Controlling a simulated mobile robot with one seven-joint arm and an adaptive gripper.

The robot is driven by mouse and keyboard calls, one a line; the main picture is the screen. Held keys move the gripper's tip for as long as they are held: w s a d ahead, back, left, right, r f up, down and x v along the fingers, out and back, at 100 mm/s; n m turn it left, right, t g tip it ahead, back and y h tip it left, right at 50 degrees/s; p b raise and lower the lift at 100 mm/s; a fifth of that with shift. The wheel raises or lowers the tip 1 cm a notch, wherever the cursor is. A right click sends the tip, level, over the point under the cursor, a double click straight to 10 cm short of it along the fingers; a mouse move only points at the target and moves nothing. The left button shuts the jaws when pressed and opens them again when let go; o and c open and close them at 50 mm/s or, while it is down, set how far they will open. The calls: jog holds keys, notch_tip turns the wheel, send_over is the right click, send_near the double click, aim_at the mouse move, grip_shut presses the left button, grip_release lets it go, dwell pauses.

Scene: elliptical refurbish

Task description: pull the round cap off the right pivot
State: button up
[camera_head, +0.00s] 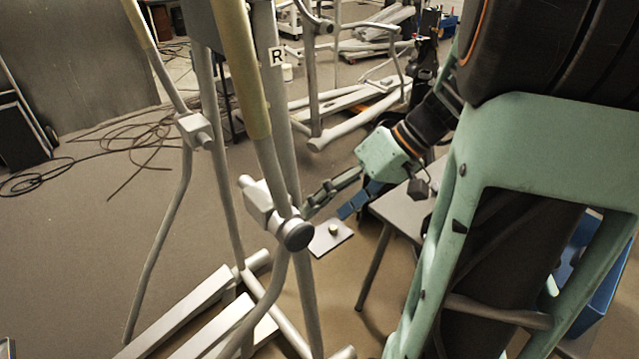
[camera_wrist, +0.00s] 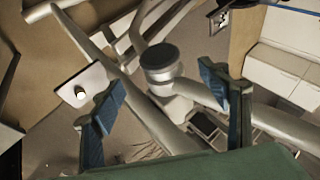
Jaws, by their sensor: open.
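The round dark cap (camera_head: 296,235) sits on the end of the right pivot (camera_head: 262,205) of the elliptical machine, on the side marked with an "R" label. In the wrist view the cap (camera_wrist: 159,58) shows as a dark disc with a paler rim on the pivot (camera_wrist: 168,88). My gripper (camera_head: 328,204) is open and empty. In the head view it is just right of the cap and slightly above it in the picture. In the wrist view the cap lies beyond and between the two blue-padded fingers (camera_wrist: 158,95), apart from both.
A small table (camera_head: 405,212) stands right of the machine, with a white plate (camera_head: 330,240) bearing a small round piece at its left. A blue crate (camera_head: 600,270) is at the right. Pedals (camera_head: 215,320) lie below; loose cables (camera_head: 110,140) lie on the floor at left.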

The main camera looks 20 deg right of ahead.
aim_at(309, 227)
jog(key=x, duration=0.9)
jog(key=shift+f, duration=0.1)
jog(key=c, duration=1.9)
